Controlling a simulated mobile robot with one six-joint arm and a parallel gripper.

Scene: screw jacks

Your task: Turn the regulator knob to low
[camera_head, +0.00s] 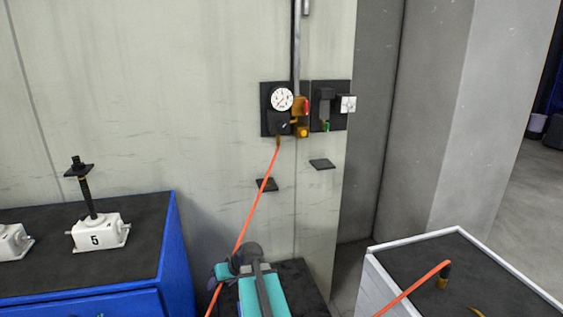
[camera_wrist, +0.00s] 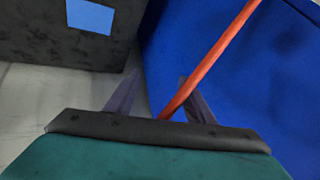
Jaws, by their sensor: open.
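A round white gauge (camera_head: 281,98) sits on a dark wall panel (camera_head: 268,128) in the head view. A small dark knob with a light mark (camera_head: 284,124) is just below the gauge; it looks like the regulator knob. Its setting and any low mark are too small to read. My gripper (camera_wrist: 160,103) is open in the wrist view, its two grey fingers apart. It is far below the panel and touches no knob. My teal arm shows at the bottom of the head view; the fingers cannot be made out there.
An orange hose (camera_head: 257,200) hangs from the panel past my arm and crosses near my fingers in the wrist view (camera_wrist: 212,55). A blue cabinet (camera_head: 172,262) bears screw jacks (camera_head: 100,232); a white-rimmed table (camera_head: 405,243) stands right.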

